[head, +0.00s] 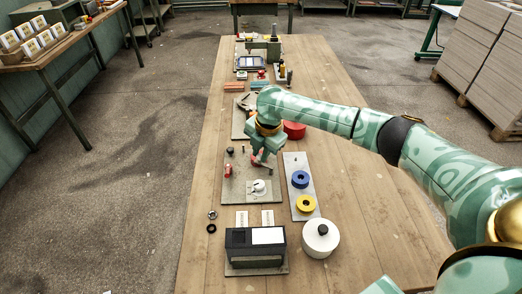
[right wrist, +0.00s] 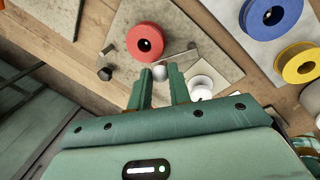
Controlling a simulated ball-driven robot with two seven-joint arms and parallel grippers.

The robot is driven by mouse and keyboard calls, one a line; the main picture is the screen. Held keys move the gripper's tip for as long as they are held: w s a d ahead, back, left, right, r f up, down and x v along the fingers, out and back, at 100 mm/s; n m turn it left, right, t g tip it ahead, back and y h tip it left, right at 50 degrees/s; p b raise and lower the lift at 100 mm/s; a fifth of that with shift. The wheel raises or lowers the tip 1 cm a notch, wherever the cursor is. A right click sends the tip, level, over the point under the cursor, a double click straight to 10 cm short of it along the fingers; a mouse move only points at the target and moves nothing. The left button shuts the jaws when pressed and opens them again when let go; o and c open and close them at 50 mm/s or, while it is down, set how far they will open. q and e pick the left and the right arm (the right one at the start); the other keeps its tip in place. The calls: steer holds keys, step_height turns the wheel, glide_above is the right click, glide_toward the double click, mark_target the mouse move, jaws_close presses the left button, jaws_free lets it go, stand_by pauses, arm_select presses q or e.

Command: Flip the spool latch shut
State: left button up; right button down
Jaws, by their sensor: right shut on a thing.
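My right gripper (head: 262,162) reaches down over the grey plate (head: 238,196) in the middle of the bench. In the right wrist view its fingers (right wrist: 159,86) are shut on a pale round knob (right wrist: 159,73), which seems to belong to the spool latch. The rest of the latch is mostly hidden by the gripper, so its angle cannot be told. A small red part (head: 254,157) shows beside the fingers. A white spool (head: 259,187) sits on the same plate, nearer than the gripper; it also shows in the right wrist view (right wrist: 201,88). My left gripper is not in view.
A black box (head: 240,256) and a large white roll (head: 320,240) stand nearer.

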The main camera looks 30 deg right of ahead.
steer(key=m+p, duration=0.2)
steer(key=p, duration=0.1)
steer(key=d+m+p, duration=0.1)
steer(key=m+p, duration=0.1)
steer(key=p, duration=0.1)
steer(key=shift+w+r+h, duration=0.2)
steer(key=shift+h, duration=0.1)
steer(key=shift+d+f+m+p, duration=0.2)
steer(key=shift+d+m+p, duration=0.15)
steer(key=shift+m+p, duration=0.55)
steer(key=c, duration=1.3)
jaws_free()
steer(key=shift+w, duration=0.1)
